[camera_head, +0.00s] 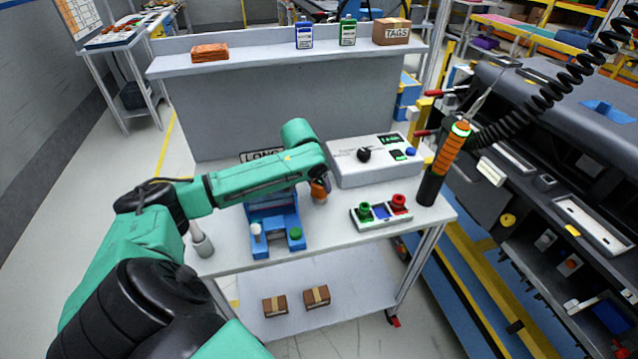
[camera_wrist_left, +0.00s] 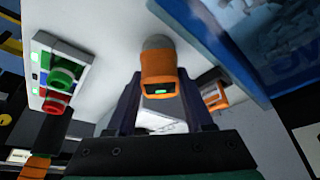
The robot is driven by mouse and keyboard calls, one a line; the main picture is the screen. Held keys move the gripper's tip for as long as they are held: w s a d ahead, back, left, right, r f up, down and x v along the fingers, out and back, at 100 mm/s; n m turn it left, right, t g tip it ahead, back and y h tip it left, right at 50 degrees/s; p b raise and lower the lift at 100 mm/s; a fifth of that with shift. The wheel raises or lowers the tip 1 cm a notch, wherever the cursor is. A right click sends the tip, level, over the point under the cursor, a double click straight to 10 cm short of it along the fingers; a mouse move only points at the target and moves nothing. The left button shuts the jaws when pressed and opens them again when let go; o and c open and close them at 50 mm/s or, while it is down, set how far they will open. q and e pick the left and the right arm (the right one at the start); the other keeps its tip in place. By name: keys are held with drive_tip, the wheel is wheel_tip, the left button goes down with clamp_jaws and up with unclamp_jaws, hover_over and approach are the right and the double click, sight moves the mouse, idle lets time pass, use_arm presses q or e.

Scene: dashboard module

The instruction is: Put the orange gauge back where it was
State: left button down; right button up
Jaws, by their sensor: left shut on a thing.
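The orange gauge (camera_head: 320,191) is small and orange, near the middle of the cart top, partly hidden behind my left gripper in the head view. In the left wrist view the gauge (camera_wrist_left: 158,68) sits between the two fingers, with a small green display facing the camera and a grey end beyond. My left gripper (camera_wrist_left: 160,92) is shut on it. I cannot tell whether the gauge touches the table top. My right gripper is not in view.
A blue fixture (camera_head: 275,222) stands close left of the gauge. A red and green knob block (camera_head: 381,212) lies to its right. A grey control box (camera_head: 374,160) is behind, and a black holder (camera_head: 431,188) with an orange tool (camera_head: 450,150) stands at the right edge.

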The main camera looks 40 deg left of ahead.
use_arm(q)
drive_tip(key=shift+c, duration=1.4)
unclamp_jaws()
drive_tip(key=shift+r, duration=0.1)
drive_tip(key=b+v, duration=0.1)
drive_tip(key=v, duration=1.1)
drive_tip(key=shift+d, duration=0.1)
